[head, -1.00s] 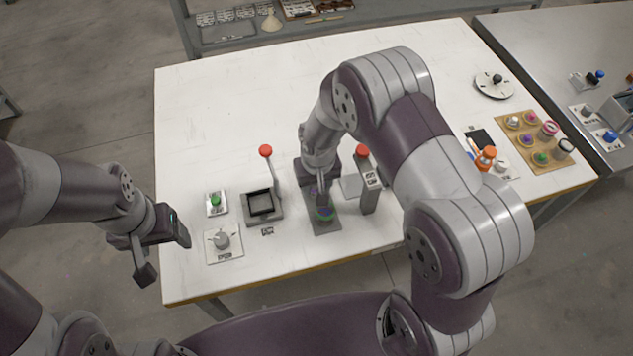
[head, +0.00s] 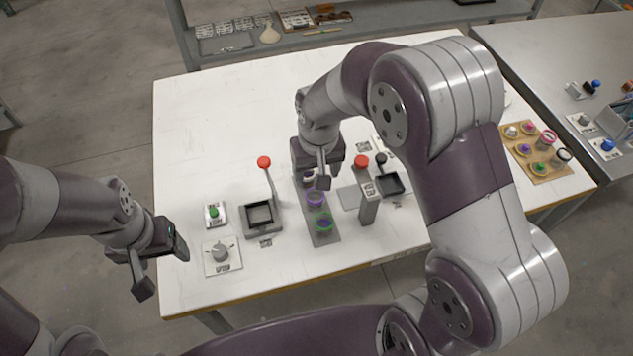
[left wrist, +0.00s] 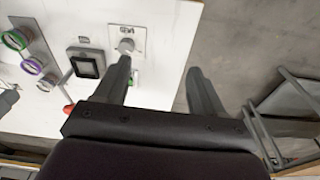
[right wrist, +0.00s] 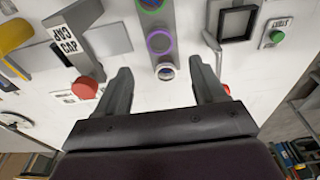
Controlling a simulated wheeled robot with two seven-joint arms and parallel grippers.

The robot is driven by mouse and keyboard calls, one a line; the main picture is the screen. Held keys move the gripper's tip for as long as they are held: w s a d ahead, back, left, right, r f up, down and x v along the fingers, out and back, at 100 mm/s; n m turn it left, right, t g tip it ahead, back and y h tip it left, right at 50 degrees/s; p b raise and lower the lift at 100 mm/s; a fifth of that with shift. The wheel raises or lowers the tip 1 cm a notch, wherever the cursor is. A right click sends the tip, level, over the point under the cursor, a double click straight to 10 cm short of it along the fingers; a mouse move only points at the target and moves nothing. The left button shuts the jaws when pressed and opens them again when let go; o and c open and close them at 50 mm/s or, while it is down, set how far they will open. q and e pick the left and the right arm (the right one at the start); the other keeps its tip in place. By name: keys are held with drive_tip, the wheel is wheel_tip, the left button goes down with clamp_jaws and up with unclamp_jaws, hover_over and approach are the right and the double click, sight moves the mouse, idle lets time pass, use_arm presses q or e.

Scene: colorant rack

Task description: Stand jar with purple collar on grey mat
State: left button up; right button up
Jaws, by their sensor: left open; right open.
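A long grey mat (head: 328,239) lies on the white table. The jar with the purple collar (head: 316,198) stands on it, between a green-collared jar (head: 323,224) and a pale-rimmed jar (right wrist: 166,72), partly hidden in the head view by my right gripper. The purple collar shows as a ring in the right wrist view (right wrist: 160,41). My right gripper (head: 317,179) is open and empty above the far part of the mat, apart from the purple-collared jar. My left gripper (head: 163,267) is open and empty off the table's left edge.
A square-framed press with a red-knobbed lever (head: 264,163) stands left of the mat. A grey post labelled CAP (head: 369,203) stands close on its right. A dial (head: 220,252) and green button (head: 214,212) are further left. A wooden rack (head: 548,171) with colored jars is at right.

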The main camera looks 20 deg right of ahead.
drive_tip(key=s+d+r, duration=0.1)
drive_tip(key=s+d, duration=0.2)
drive_tip(key=s, duration=0.3)
drive_tip(key=s+d+r, duration=0.1)
drive_tip(key=s+d, duration=0.2)
drive_tip(key=s, duration=0.3)
drive_tip(key=shift+s+r, duration=0.15)
drive_tip(key=shift+r, duration=0.1)
